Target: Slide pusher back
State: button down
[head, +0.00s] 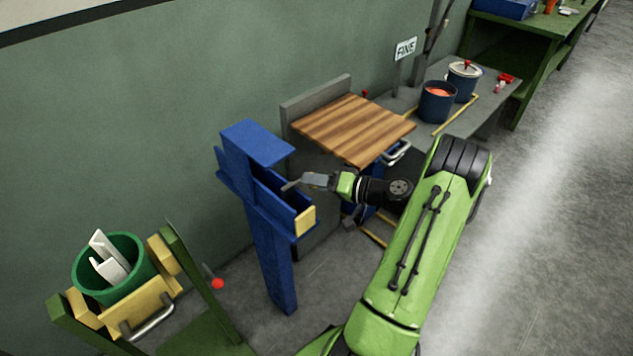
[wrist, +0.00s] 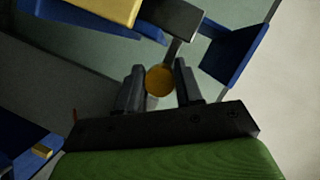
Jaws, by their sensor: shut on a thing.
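A blue stand (head: 270,245) on an upright post carries a blue open-topped channel with a yellow block (head: 306,221) at its right end. My gripper (head: 290,186) reaches over the channel from the right. In the wrist view, my gripper (wrist: 158,84) is shut on a round ochre knob (wrist: 159,80), one finger on each side. I take the knob to be part of the pusher; the pusher's body cannot be told apart clearly. A yellow block (wrist: 100,8) and a dark grey piece (wrist: 170,17) show at the top of the wrist view.
A wooden-topped bench (head: 352,128) stands right behind the channel, close to my arm. A green bucket (head: 112,268) with white pieces sits in a yellow holder at left. A grey table (head: 465,120) holds dark pots (head: 437,104). Open floor (head: 520,260) lies at right.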

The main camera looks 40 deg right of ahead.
jog(key=w, duration=0.9)
jog(key=shift+w, duration=0.2)
jog(key=c, duration=0.7)
grip_release()
jog(key=shift+a, duration=0.1)
jog(key=shift+c, duration=0.2)
jog(key=shift+s, duration=0.1)
jog(key=p+v, duration=0.2)
jog(key=v, duration=1.3)
jog(key=shift+s, duration=0.35)
jog(key=shift+r, duration=0.1)
